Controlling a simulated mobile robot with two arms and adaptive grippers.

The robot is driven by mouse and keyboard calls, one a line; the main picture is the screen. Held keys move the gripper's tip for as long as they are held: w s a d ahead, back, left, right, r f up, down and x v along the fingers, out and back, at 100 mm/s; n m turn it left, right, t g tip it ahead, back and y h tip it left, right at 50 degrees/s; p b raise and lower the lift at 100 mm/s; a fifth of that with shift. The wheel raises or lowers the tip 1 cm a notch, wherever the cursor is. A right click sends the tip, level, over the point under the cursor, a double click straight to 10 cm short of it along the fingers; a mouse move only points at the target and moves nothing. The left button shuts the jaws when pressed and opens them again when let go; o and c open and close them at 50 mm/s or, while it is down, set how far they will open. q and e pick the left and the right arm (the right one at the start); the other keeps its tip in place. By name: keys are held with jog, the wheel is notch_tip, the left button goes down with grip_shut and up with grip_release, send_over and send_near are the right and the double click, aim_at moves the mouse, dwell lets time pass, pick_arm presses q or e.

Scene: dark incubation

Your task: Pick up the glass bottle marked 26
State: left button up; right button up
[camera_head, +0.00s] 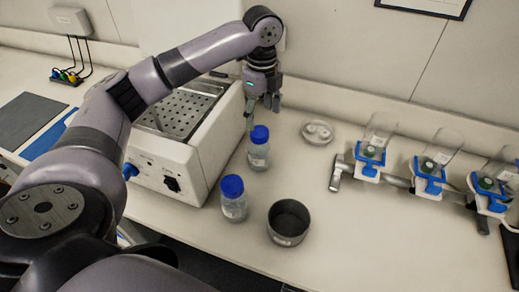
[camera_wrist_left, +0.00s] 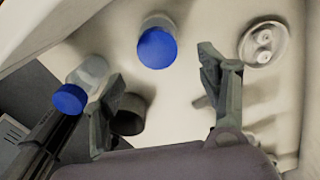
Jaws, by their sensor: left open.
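Two clear glass bottles with blue caps stand upright on the bench. The farther bottle (camera_head: 258,155) is beside the white bath, and the nearer bottle (camera_head: 234,205) is closer to me. Their labels are too small to read, so I cannot tell which is marked 26. My left gripper (camera_head: 263,108) is open and empty, pointing down just above and behind the farther bottle. In the left wrist view, one blue-capped bottle (camera_wrist_left: 158,46) shows beyond and between the fingertips (camera_wrist_left: 160,75). The other bottle (camera_wrist_left: 80,82) is at left, partly behind a finger. My right gripper is not in view.
A white water bath (camera_head: 200,150) with a perforated tray stands left of the bottles. A dark round pot (camera_head: 289,220) is right of the nearer bottle. A small white dish (camera_head: 318,132) lies right of the gripper. Blue clamps holding glassware (camera_head: 428,178) fill the right side.

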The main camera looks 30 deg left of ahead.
aim_at(259, 131)
pick_arm(q)
notch_tip(259, 131, down, 3)
jog(key=shift+s+f, duration=0.1)
jog(key=f+p, duration=0.1)
jog(key=f, duration=0.2)
jog(key=f+p, duration=0.1)
jog(key=shift+a+f+p, duration=0.35)
jog(key=shift+f, duration=0.3)
jog(key=shift+c, duration=0.2)
jog(key=c, duration=0.8)
grip_shut()
